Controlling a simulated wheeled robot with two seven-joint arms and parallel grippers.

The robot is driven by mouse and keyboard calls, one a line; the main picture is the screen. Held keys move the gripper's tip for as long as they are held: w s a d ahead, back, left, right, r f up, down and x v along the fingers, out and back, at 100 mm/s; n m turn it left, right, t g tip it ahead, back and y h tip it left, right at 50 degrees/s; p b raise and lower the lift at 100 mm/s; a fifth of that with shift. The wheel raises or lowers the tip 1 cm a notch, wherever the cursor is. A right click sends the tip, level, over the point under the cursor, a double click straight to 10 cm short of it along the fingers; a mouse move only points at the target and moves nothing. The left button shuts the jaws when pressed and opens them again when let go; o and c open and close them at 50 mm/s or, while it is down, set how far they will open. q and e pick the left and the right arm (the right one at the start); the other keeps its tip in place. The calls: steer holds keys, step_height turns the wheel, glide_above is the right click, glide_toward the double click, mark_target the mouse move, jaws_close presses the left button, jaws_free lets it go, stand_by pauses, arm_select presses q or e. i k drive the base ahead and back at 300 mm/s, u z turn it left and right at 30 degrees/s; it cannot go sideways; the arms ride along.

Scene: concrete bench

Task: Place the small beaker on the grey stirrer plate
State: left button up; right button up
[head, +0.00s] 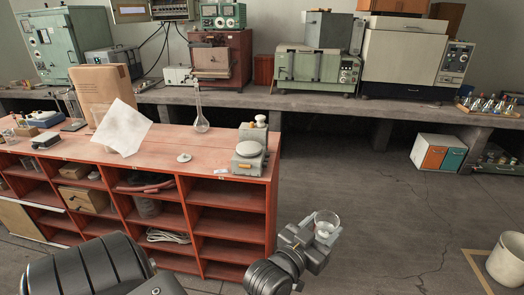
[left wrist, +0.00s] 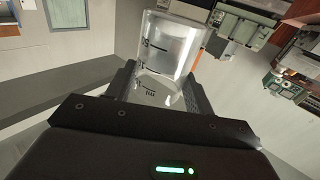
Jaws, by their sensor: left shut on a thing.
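The small beaker (head: 326,222) is clear glass with dark markings. My left gripper (head: 318,240) is shut on it, right of the red shelf unit and over open floor. In the left wrist view the beaker (left wrist: 168,58) sits between the two dark fingers (left wrist: 162,85), with a pale round shape seen through its glass. The grey stirrer plate (head: 247,161) stands on the front right corner of the shelf unit's top. Its round pale top (head: 249,148) is bare. The beaker is apart from it, lower and to the right in the head view. My right gripper is out of view.
The red shelf unit (head: 210,150) also carries a tall glass flask (head: 201,124), a small white lidded item (head: 184,157), a white sheet (head: 122,127) and a brown package (head: 103,84). A white bucket (head: 507,260) stands on the floor at right.

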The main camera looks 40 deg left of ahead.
mark_target(249, 146)
steer(key=z, duration=0.25)
steer(key=i, duration=1.65)
steer(key=u, duration=1.3)
steer(key=i, duration=0.65)
steer(key=u, duration=0.7)
